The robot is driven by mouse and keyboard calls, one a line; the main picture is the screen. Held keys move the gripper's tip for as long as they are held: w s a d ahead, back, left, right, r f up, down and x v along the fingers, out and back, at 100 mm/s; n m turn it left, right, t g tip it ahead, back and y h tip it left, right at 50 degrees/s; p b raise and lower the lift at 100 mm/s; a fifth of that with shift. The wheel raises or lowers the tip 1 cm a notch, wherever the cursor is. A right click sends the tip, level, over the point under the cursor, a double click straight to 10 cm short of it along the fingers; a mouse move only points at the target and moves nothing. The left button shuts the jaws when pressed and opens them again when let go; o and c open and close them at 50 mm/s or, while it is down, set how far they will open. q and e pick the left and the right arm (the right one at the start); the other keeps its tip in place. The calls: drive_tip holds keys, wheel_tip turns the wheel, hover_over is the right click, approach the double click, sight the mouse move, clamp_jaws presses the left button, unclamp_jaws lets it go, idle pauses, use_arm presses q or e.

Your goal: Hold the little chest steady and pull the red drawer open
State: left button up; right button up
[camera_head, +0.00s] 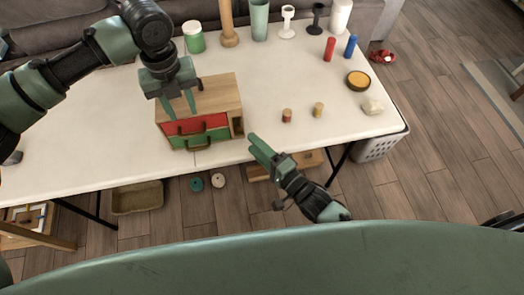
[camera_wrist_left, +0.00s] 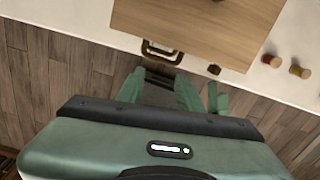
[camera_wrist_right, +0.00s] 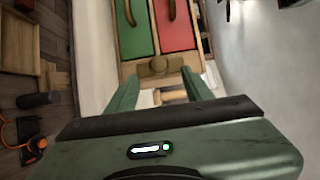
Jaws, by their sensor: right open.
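The little wooden chest (camera_head: 218,95) stands on the white table. Its front has a red drawer (camera_head: 181,125) above a green drawer (camera_head: 186,143), both looking closed. The red drawer (camera_wrist_right: 176,32) and green drawer (camera_wrist_right: 132,38) show with their handles in the right wrist view. My left gripper (camera_head: 179,112) is open at the chest's front, fingers pointing down and apart. In the left wrist view a handle (camera_wrist_left: 162,52) lies beyond its fingers.
A green jar (camera_head: 193,37), a wooden post (camera_head: 228,25) and cups stand behind. A yellow-topped tin (camera_head: 358,78) and a pale stone (camera_head: 373,106) are at the right. The table's front edge is near.

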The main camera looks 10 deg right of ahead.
sight(242, 134)
drive_tip(key=shift+x, duration=2.75)
clamp_jaws()
drive_tip(key=shift+f, duration=0.1)
